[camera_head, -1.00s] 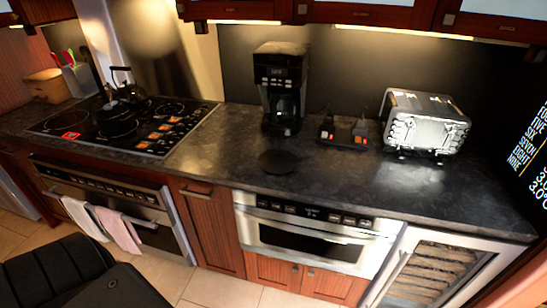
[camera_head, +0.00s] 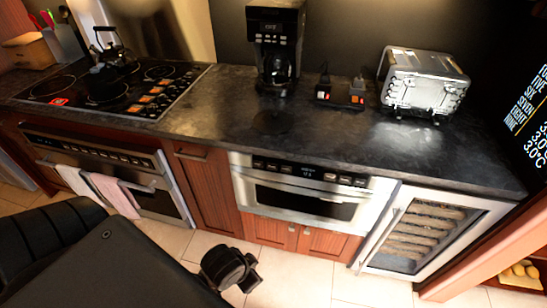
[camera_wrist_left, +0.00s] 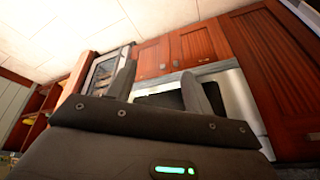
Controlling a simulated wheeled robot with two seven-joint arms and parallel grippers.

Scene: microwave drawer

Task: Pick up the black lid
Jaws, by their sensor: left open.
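The black lid (camera_head: 270,121) is a flat dark disc lying on the dark stone counter, in front of the coffee maker; it is hard to tell from the counter surface. In the left wrist view my left gripper (camera_wrist_left: 158,70) is open, its two dark fingers spread apart. The steel front of the microwave drawer and its dark window show beyond them, with no lid visible between the fingers. In the head view my black left arm fills the lower left, below and apart from the counter. My right gripper is not in view.
A black coffee maker (camera_head: 275,45) stands behind the lid, with a power strip (camera_head: 340,95) and a silver toaster (camera_head: 424,82) to the right. A stove with a kettle (camera_head: 110,70) is left. The steel microwave drawer (camera_head: 308,194) sits under the counter edge. The front counter is clear.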

